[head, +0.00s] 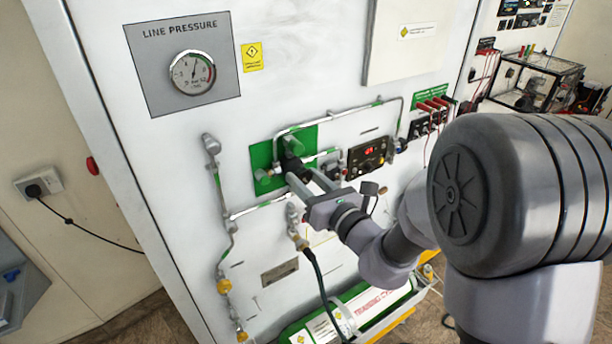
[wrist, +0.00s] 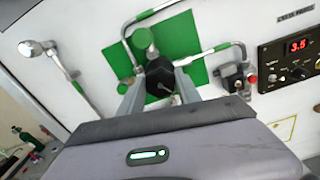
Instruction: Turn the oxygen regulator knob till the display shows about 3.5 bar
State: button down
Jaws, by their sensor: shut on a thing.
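The regulator knob (wrist: 160,76) is black and faceted, in front of a green plate (wrist: 115,62) on the white panel. It also shows in the head view (head: 291,165), partly hidden by my gripper. My gripper (head: 292,180) reaches it from the front right. In the wrist view its two fingers (wrist: 160,88) stand on either side of the knob, shut on it. The display (wrist: 299,45) on a black control box (wrist: 290,62) glows red and seems to read 3.5 in the wrist view. In the head view its digits are too small to read.
A LINE PRESSURE gauge (head: 193,73) is at the upper left of the panel. Metal pipes (wrist: 68,70) run beside the green plate. A valve block with a red button (wrist: 252,79) sits right of the knob. A green cylinder (head: 320,325) lies below.

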jog(key=c, duration=0.8)
grip_release()
jog(key=shift+c, duration=0.2)
jog(key=shift+s, duration=0.1)
jog(key=b+v, duration=1.5)
jog(key=v, duration=0.2)
jog(key=shift+d, duration=0.2)
jog(key=shift+s, duration=0.1)
